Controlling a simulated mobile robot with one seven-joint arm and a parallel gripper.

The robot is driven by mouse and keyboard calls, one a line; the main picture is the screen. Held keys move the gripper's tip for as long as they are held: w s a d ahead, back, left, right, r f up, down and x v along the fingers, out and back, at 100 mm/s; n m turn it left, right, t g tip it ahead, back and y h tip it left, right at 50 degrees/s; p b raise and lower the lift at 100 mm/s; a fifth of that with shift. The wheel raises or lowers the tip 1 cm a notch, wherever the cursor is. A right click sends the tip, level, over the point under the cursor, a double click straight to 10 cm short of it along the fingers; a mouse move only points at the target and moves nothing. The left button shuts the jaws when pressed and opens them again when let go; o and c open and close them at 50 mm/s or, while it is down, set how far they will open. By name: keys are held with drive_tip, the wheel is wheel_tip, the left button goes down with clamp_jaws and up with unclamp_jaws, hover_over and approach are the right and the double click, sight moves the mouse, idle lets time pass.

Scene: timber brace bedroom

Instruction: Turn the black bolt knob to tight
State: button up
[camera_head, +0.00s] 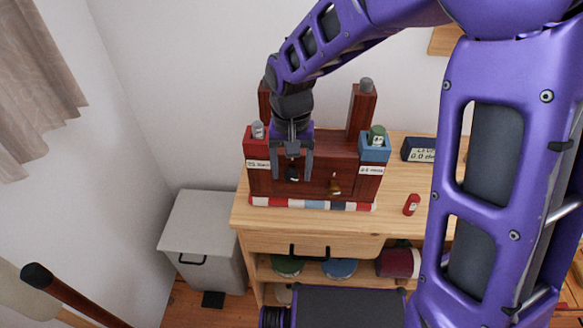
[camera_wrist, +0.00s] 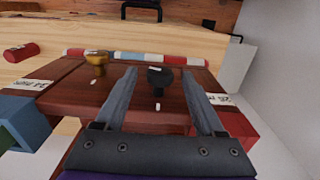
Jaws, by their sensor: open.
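The black bolt knob (camera_head: 292,172) is on the front of the dark red timber brace (camera_head: 312,182). In the wrist view the black knob (camera_wrist: 159,78) sits between my two fingers, with a gap on each side. A white mark (camera_wrist: 158,107) shows on the wood by it. My gripper (camera_head: 292,172) is open in front of the brace at the knob; the wrist view shows its fingers (camera_wrist: 159,80) apart. Whether the fingers reach the knob's depth I cannot tell. A brass knob (camera_head: 334,187) sits to the right on the brace, and at the left in the wrist view (camera_wrist: 97,60).
A red box (camera_head: 257,150) and a blue box (camera_head: 374,153) are at the brace's ends. A striped strip (camera_head: 312,204) runs along its foot. A small red cylinder (camera_head: 411,204) and a dark display (camera_head: 420,149) are on the wooden table (camera_head: 395,215). A grey bin (camera_head: 203,235) stands left.

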clamp_jaws()
drive_tip(key=shift+d+r+y, duration=0.1)
drive_tip(key=shift+r+y, duration=0.05)
drive_tip(key=shift+y, duration=0.15)
drive_tip(key=shift+d+y+p, duration=0.2)
drive_tip(key=shift+y+p, duration=0.5)
drive_tip(key=shift+y, duration=0.2)
drive_tip(key=y, duration=0.2)
drive_tip(key=shift+w+d+f+y, duration=0.1)
drive_tip(key=shift+d+f+y, duration=0.2)
drive_tip(key=shift+f, duration=0.05)
drive_tip(key=y+b, duration=0.2)
drive_tip(key=b, duration=0.1)
drive_tip(key=shift+d+f+y, duration=0.15)
drive_tip(key=shift+f+y, duration=0.1)
drive_tip(key=shift+y, duration=0.05)
drive_tip(key=y+b, duration=0.3)
drive_tip(key=shift+r, duration=0.1)
